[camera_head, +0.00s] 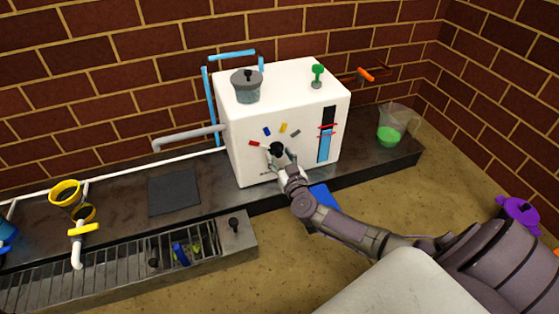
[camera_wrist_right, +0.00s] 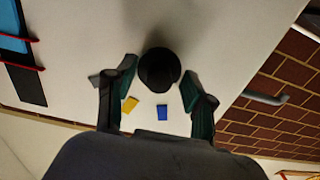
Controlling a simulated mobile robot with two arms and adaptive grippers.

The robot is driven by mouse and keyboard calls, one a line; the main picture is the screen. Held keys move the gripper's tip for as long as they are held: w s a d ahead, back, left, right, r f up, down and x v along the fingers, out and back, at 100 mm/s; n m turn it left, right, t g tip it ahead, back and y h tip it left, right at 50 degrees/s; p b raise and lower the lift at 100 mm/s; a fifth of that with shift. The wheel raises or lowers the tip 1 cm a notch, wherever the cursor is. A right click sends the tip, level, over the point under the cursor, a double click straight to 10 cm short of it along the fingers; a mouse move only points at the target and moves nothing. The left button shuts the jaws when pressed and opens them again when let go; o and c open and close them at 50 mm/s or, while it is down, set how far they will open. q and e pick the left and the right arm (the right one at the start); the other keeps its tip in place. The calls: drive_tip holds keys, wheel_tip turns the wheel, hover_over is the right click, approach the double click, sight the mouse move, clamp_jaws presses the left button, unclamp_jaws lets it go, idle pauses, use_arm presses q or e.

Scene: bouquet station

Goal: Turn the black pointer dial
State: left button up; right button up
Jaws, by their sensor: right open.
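The black pointer dial (camera_head: 277,149) sits on the front of the white box (camera_head: 240,120), with small coloured marks around it. In the right wrist view the dial (camera_wrist_right: 160,68) appears as a round black knob near the middle. My right gripper (camera_head: 283,162) is right in front of the dial. Its fingers are open, one on each side of the dial in the right wrist view (camera_wrist_right: 158,82). I cannot tell whether they touch it. The dial's pointer direction is hard to make out. My left gripper is not in view.
A grey lidded pot (camera_head: 246,92) and a green knob (camera_head: 317,76) are on top of the box. A blue level gauge (camera_head: 325,137) is right of the dial. A grey pipe (camera_head: 187,138) sticks out left. A jug with green liquid (camera_head: 392,127) stands right.

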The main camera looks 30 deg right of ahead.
drive_tip(key=shift+w, duration=0.15)
drive_tip(key=shift+r, duration=0.1)
clamp_jaws()
